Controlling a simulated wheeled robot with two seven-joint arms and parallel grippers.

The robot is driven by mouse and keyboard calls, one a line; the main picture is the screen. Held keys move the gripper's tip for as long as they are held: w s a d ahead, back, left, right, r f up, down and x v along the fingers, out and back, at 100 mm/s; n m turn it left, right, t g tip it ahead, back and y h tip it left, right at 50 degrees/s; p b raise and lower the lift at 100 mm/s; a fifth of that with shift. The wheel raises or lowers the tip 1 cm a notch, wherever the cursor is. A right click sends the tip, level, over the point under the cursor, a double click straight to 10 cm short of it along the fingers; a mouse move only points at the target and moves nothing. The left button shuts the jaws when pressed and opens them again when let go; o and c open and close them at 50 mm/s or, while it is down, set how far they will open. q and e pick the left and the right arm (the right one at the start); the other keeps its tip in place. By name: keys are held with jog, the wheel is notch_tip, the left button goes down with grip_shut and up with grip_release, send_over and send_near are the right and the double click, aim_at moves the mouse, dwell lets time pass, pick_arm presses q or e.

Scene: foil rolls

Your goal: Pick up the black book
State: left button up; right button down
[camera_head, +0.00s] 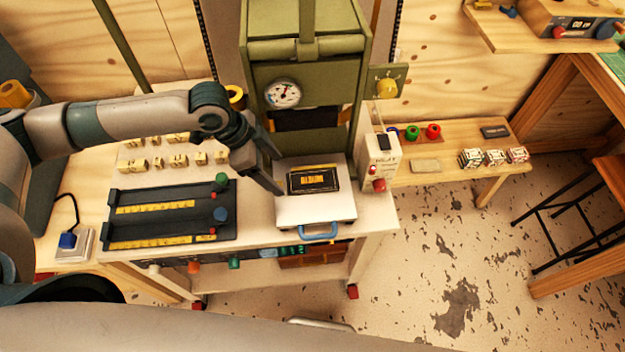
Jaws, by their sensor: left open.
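The black book (313,180) has gold lettering on its cover and lies flat on a white plate (318,213) with a blue handle, in front of the green press. My left gripper (278,174) comes in from the left and points down toward the plate's left edge. It is open and empty, just left of the book, with a small gap seeming to lie between them. Whether its fingertips touch the plate I cannot tell. My right gripper is not in view.
The green press (303,70) with a dial stands right behind the plate. A black slider panel (170,214) and several small yellow-cream blocks (178,160) lie to the left. A white control box (379,163) stands to the right. A low wooden bench (450,163) holds small items.

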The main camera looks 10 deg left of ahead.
aim_at(288, 183)
pick_arm(q)
jog(key=shift+d+f+p, duration=0.35)
jog(key=shift+f+p, duration=0.1)
jog(key=shift+p, duration=0.1)
jog(key=p+x, duration=0.1)
jog(key=x, duration=0.2)
jog(key=shift+w+d+f, duration=0.1)
jog(key=shift+w+f, duration=0.05)
jog(key=shift+f, duration=0.35)
jog(key=c, duration=1.3)
